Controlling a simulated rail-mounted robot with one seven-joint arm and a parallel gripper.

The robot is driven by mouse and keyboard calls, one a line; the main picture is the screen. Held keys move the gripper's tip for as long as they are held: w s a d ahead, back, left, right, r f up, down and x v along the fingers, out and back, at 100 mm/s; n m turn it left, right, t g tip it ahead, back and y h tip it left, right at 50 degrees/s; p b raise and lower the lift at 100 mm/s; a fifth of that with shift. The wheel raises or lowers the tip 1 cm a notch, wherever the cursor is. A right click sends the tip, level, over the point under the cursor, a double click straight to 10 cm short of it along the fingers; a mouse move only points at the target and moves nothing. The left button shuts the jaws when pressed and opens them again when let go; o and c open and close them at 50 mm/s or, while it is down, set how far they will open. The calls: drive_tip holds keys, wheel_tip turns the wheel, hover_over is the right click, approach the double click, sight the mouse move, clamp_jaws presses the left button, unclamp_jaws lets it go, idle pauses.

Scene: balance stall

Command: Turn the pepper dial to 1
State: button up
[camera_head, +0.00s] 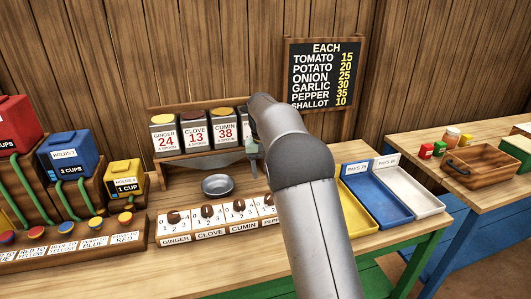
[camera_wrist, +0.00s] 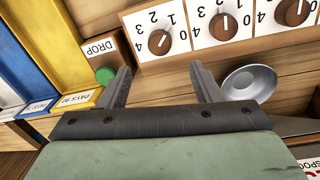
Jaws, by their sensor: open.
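The pepper dial (camera_wrist: 160,43) is a round brown knob on a white numbered plate, the leftmost knob in the wrist view. A pale pointer mark shows on it, but I cannot tell for sure which number it points at. My gripper (camera_wrist: 161,80) is open and empty. Its two fingers reach toward the dial row, one on each side of the pepper knob in the picture, apart from it. In the head view only a bit of the gripper (camera_head: 253,150) shows.
The cumin dial (camera_wrist: 223,26) sits beside the pepper dial. A DROP block (camera_wrist: 104,48) with a green button (camera_wrist: 105,75) stands on its other side. A metal bowl (camera_head: 217,185) lies behind the dials, below the spice shelf (camera_head: 195,152). Yellow, blue (camera_head: 377,197) and white trays lie to the right.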

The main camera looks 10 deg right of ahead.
wheel_tip(320, 180, up, 7)
drive_tip(key=shift+a, duration=0.25)
drive_tip(key=shift+r, duration=0.1)
drive_tip(key=s+d, duration=0.2)
drive_tip(key=s, duration=1.5)
drive_tip(key=s+f, duration=0.4)
drive_tip(key=s, duration=0.8)
drive_tip(key=s+a+f+n, duration=0.1)
drive_tip(key=s+f, duration=0.4)
drive_tip(key=s, duration=0.7)
drive_tip(key=shift+f+y, duration=0.3)
drive_tip(key=shift+y, duration=0.1)
drive_tip(key=shift+w, duration=0.1)
